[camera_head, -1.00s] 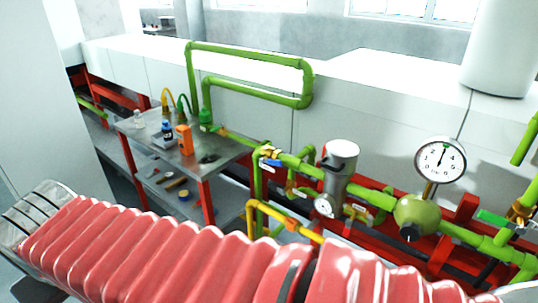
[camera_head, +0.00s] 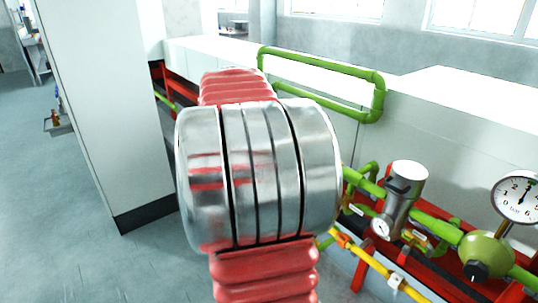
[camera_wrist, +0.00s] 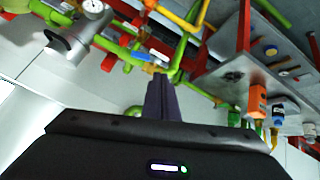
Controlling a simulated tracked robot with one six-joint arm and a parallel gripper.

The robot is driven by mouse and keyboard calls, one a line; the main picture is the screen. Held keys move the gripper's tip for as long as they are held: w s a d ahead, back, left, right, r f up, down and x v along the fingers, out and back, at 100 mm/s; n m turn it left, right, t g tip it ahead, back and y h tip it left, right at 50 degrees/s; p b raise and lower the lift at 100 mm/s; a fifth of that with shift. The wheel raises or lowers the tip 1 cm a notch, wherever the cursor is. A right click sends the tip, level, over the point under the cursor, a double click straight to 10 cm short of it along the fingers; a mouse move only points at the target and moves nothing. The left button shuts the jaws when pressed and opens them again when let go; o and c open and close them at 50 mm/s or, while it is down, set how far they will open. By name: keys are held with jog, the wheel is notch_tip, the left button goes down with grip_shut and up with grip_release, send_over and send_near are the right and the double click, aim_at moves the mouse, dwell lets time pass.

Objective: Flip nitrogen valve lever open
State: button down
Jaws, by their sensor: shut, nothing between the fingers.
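My gripper (camera_wrist: 159,82) is shut and empty, its dark fingers pointing into the tilted wrist view. A gap seems to lie between fingertips and fitting, though depth is unclear. In the head view my red arm hides the gripper and this stretch of pipe. A yellow pipe (camera_head: 350,248) with an orange fitting shows right of my arm.
A metal filter housing (camera_head: 408,185), a small gauge (camera_head: 381,228), a green regulator (camera_head: 487,255) and a large gauge (camera_head: 517,197) stand at right. Floor at left is clear.

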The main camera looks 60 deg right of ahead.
jog(key=s+d+m+g, duration=0.2)
jog(key=s+d, duration=0.3)
jog(key=d, duration=0.2)
jog(key=shift+s+m, duration=0.35)
jog(key=shift+m, duration=0.05)
jog(key=a+f+x, duration=0.2)
jog(key=x, duration=1)
jog(key=shift+d+f, duration=0.2)
jog(key=shift+f, duration=0.1)
